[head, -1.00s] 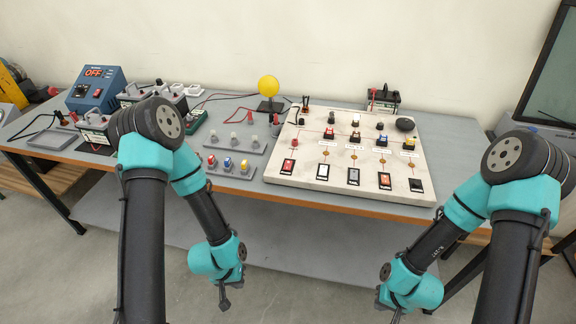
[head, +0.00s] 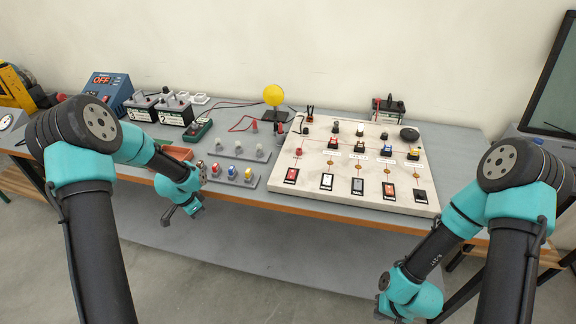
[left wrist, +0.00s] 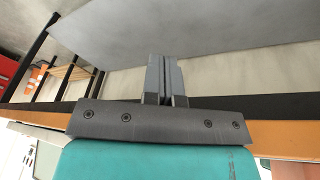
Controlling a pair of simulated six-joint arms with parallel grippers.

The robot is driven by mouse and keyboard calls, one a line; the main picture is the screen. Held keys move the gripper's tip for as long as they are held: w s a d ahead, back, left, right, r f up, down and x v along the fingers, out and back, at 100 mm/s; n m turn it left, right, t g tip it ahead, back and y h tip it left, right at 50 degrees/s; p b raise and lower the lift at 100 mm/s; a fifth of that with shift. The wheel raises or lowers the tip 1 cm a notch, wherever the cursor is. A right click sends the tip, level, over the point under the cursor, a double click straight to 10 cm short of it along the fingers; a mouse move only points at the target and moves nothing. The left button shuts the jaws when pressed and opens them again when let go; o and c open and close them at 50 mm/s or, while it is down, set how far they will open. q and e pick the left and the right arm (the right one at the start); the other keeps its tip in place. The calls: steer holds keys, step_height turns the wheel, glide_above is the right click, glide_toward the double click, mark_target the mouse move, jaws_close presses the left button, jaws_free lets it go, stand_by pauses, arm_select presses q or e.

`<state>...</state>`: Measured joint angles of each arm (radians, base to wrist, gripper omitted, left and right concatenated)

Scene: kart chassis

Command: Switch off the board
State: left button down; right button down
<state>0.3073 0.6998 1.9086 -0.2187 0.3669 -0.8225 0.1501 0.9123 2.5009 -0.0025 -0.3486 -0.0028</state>
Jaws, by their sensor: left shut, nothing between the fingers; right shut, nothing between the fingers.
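The white board (head: 270,178) lies on the grey table, right of centre in the head view. Along its front edge are a red rocker switch (head: 291,175), a white one (head: 326,182), a grey one (head: 357,186), an orange one (head: 389,191) and a black one (head: 420,196). Small coloured parts and a black knob (head: 409,133) sit behind them. My left gripper (head: 182,213) is shut and empty, in front of the table edge, left of the board. Its closed fingers show in the left wrist view (left wrist: 166,78). My right gripper (head: 388,316) is low, shut and partly cut off by the frame.
A holder with coloured plugs (head: 231,175) stands left of the board, a grey-plug holder (head: 239,150) behind it. A yellow ball on a stand (head: 273,95), batteries (head: 173,108) and a blue supply reading OFF (head: 108,88) stand farther back. The floor before the table is clear.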

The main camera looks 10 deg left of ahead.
mark_target(293, 172)
arm_select(q)
steer(key=w+a+r+m+y, duration=0.1)
steer(key=w+a+r+m, duration=0.35)
steer(key=a+r, duration=0.5)
steer(key=w+d+r+m, duration=0.1)
steer(key=w+d+r, duration=0.1)
steer(key=d, duration=0.4)
steer(key=w+d+r+m, duration=0.1)
steer(key=w+d+r, duration=0.2)
steer(key=d, duration=0.4)
steer(key=w+d+r+m, duration=0.1)
steer(key=w+d+r, duration=0.2)
steer(key=d, duration=0.3)
steer(key=shift+w+d+r+g+h, duration=0.3)
steer(key=shift+r+h, duration=0.1)
steer(key=shift+r, duration=0.2)
steer(key=d+r+m, duration=0.1)
steer(key=d+r, duration=0.2)
steer(key=d, duration=0.3)
steer(key=d+r+m, duration=0.1)
steer(key=d+r, duration=0.1)
steer(key=d, duration=0.4)
steer(key=w+d+r+m+h, duration=0.1)
steer(key=d+r, duration=0.2)
steer(key=d, duration=0.3)
steer(key=shift+r+m+g, duration=0.35)
steer(key=shift+g, duration=0.05)
steer(key=shift+f, duration=0.15)
